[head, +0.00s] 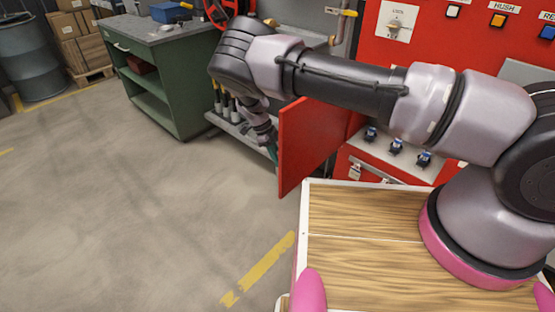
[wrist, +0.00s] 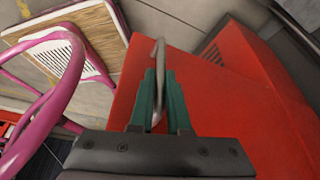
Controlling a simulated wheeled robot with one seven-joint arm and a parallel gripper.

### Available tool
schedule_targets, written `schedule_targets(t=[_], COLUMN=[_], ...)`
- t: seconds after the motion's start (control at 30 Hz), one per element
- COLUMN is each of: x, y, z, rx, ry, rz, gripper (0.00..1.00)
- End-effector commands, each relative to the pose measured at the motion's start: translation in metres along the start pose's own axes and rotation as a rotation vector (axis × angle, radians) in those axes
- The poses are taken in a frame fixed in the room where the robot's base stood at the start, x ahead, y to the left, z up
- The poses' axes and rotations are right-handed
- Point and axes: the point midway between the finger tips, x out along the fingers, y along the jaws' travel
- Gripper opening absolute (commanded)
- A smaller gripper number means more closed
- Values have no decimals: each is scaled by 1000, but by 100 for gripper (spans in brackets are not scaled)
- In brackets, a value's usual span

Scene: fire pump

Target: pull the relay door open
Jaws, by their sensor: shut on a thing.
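The relay door (head: 308,145) is a flat red panel standing out from the red cabinet at an angle, open, in the middle of the head view. In the wrist view the red door (wrist: 125,95) lies below and around my fingers. Its pale metal handle (wrist: 159,55) runs between the two green fingers. My gripper (head: 272,152) is at the door's outer left edge, partly hidden by the wrist. In the wrist view my gripper (wrist: 158,92) is shut on the handle. The opening behind the door is mostly hidden by the door and my arm.
The red cabinet (head: 455,45) has switches and coloured buttons on its upper face. Blue-topped valves or knobs (head: 396,146) sit on a ledge right of the door. A green workbench (head: 185,85) stands behind left. The floor (head: 130,200) left of the door is clear.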

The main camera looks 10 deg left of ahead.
Motion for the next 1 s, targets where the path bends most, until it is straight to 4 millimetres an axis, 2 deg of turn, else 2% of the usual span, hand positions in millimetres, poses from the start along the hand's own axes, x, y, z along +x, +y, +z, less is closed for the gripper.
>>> schedule_targets(t=[0.13, 0.17, 0.2, 0.23, 0.5, 0.63, 0.77, 1.0], x=[0, 0, 0, 0, 0, -8, -29, -77], y=[0, 0, 0, 0, 0, 0, 0, 0], z=[0, 0, 0, 0, 0, 0, 1, 1], rx=[-1, -1, -1, -1, -1, -2, -1, -3], ry=[0, 0, 0, 0, 0, -1, -4, -3], rz=[0, 0, 0, 0, 0, -2, -2, -1], gripper=[0, 26, 42, 45, 45, 45, 45, 45])
